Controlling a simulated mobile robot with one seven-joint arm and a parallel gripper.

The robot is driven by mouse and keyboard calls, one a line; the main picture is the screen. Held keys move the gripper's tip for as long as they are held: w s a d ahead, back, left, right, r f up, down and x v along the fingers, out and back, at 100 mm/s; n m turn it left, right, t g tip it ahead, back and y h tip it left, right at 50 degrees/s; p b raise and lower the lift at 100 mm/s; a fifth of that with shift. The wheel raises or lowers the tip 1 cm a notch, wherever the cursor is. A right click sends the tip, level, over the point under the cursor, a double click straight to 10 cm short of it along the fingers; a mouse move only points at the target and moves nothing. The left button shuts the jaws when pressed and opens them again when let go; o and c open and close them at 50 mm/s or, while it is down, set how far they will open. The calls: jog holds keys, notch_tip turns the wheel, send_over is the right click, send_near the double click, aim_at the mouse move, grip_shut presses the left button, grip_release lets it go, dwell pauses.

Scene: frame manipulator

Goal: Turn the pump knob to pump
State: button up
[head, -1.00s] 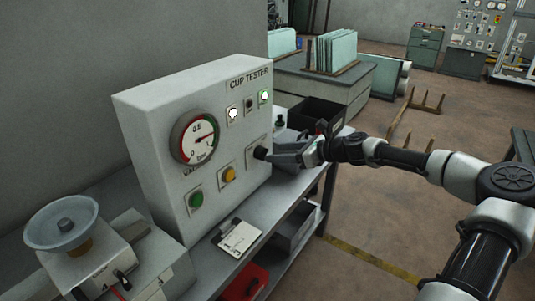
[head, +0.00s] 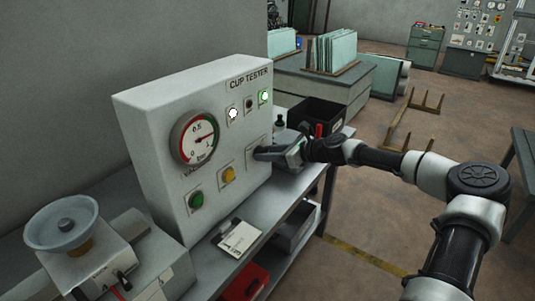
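The cup tester (head: 160,120) is a white upright box with a round gauge (head: 197,139), a green button (head: 196,200), a yellow button (head: 228,174) and small lamps near the top. The pump knob is a small black knob on the lower right of its front panel (head: 250,150); the fingers now cover most or all of it. My gripper (head: 260,154) reaches in from the right with its fingertips at the knob. I cannot tell whether the fingers are closed on it. The knob's pointing direction is hidden.
A suction cup fixture (head: 62,222) stands at the left. A white card (head: 238,238) lies on the grey bench in front of the tester. A black bin (head: 316,115) stands behind my gripper. A red bin (head: 245,283) is on the lower shelf.

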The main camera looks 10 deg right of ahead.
jog(key=shift+n, duration=0.3)
jog(key=n+t+h+b, duration=0.1)
jog(key=n+t+b, duration=0.1)
jog(key=n+b, duration=0.2)
jog(key=n+t+h+b, duration=0.1)
jog(key=n+b, duration=0.3)
jog(key=b, duration=0.5)
jog(key=s+a+f+n+t+h+b, duration=0.1)
jog(key=n+t+b, duration=0.2)
jog(key=b, duration=0.4)
jog(key=shift+f+n+t+b, duration=0.1)
jog(key=shift+n+t+b, duration=0.25)
jog(key=shift+n, duration=0.45)
jog(key=o, duration=1.1)
jog(key=shift+c, duration=0.2)
jog(key=shift+h, duration=0.3)
jog(key=shift+d, duration=0.1)
